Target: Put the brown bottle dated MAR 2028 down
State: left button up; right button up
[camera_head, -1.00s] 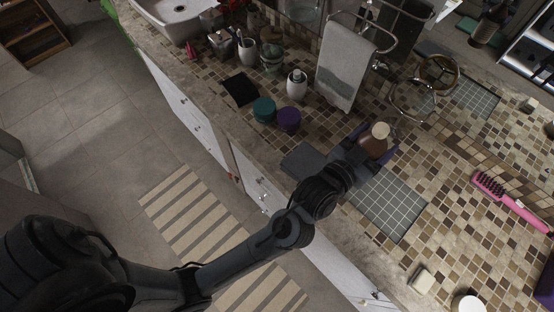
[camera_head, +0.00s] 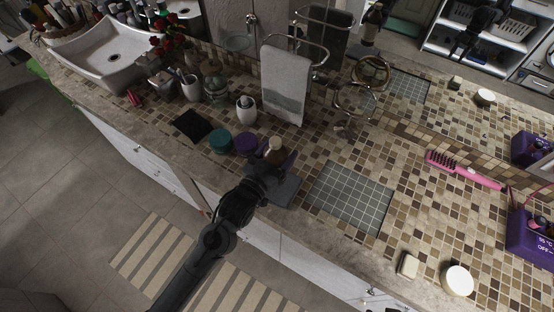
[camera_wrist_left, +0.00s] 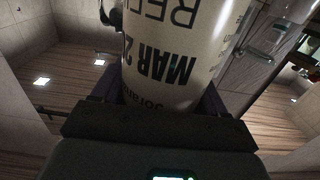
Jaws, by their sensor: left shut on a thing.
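My left gripper (camera_head: 270,161) is shut on the brown bottle (camera_head: 275,153), which has a pale cap. In the left wrist view the bottle (camera_wrist_left: 165,55) shows a pale label with upside-down print reading "MAR 2"; the rest of the date is hidden. The bottle is close to the right of the purple round jar (camera_head: 246,143). A grey slate tile (camera_head: 286,192) lies just right of the gripper, partly covered by it. A black slate tile (camera_head: 192,125) lies bare further left. I cannot tell whether the bottle touches the counter. My right gripper is not in view.
A teal round jar (camera_head: 221,142) stands left of the purple one. A white cup (camera_head: 246,110) and a hanging towel (camera_head: 286,85) are behind. A grey grid mat (camera_head: 348,197) is bare to the right. A pink brush (camera_head: 463,170) lies further right.

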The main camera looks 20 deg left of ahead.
pick_arm(q)
jog(key=shift+a+f, duration=0.2)
jog(key=shift+f, duration=1.8)
jog(key=shift+f, duration=0.15)
jog(key=o, duration=1.5)
jog(key=shift+f, duration=0.1)
jog(key=shift+c, duration=0.2)
